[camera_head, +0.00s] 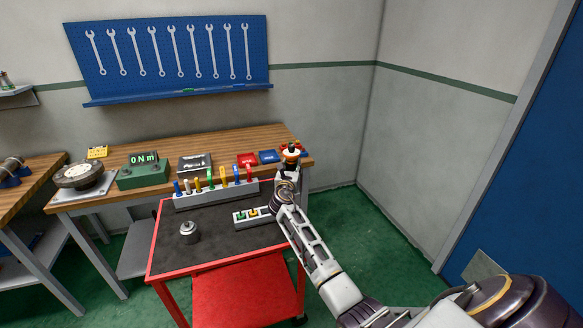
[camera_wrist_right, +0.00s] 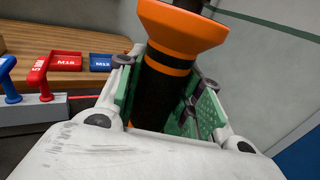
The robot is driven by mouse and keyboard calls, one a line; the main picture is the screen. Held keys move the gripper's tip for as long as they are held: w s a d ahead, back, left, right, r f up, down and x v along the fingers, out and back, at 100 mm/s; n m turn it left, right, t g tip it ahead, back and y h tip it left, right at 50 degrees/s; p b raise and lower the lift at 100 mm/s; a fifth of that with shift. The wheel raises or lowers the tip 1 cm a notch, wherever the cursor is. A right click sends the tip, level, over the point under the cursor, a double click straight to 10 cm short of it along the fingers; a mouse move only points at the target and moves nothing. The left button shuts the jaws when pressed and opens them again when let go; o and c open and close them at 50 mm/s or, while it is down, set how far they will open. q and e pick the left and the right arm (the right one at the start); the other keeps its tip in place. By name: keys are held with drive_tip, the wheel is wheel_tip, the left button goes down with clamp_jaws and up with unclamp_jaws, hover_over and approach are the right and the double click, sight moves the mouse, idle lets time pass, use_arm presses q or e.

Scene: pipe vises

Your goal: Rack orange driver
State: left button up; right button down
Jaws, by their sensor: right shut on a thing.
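The orange driver (camera_head: 291,153) stands roughly upright in my right gripper (camera_head: 288,172), above the far right corner of the red cart. In the right wrist view the driver (camera_wrist_right: 182,28) shows an orange flared collar and a black-banded body between green finger pads. My right gripper is shut on it. A long grey rack (camera_head: 215,198) with several coloured handles stands along the cart's back edge. A smaller grey rack (camera_head: 262,222) with green and yellow-orange pieces stands in front, partly hidden by my right arm. My left gripper is out of view.
The red cart's dark top (camera_head: 219,234) is mostly clear at the front, except for a grey metal cylinder (camera_head: 189,233). Behind it, a wooden bench (camera_head: 218,143) holds a green torque display (camera_head: 143,173), a red tray (camera_head: 247,159) and a blue tray (camera_head: 269,156).

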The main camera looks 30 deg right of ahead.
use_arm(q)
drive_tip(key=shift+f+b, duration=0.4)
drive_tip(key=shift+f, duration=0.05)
use_arm(e)
drive_tip(key=shift+f, duration=0.5)
idle(0.9)
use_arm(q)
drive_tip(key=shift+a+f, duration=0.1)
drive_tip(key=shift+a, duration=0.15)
use_arm(e)
drive_tip(key=shift+f, duration=0.2)
use_arm(q)
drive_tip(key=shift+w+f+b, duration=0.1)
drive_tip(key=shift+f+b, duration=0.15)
drive_tip(key=shift+b, duration=0.1)
use_arm(e)
drive_tip(key=shift+f, duration=0.4)
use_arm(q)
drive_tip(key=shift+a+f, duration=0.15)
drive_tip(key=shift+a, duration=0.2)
use_arm(e)
drive_tip(key=shift+f, duration=0.2)
idle(0.3)
use_arm(q)
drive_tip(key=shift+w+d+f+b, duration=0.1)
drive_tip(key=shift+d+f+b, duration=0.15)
drive_tip(key=shift+b, duration=0.15)
use_arm(e)
drive_tip(key=shift+f, duration=0.4)
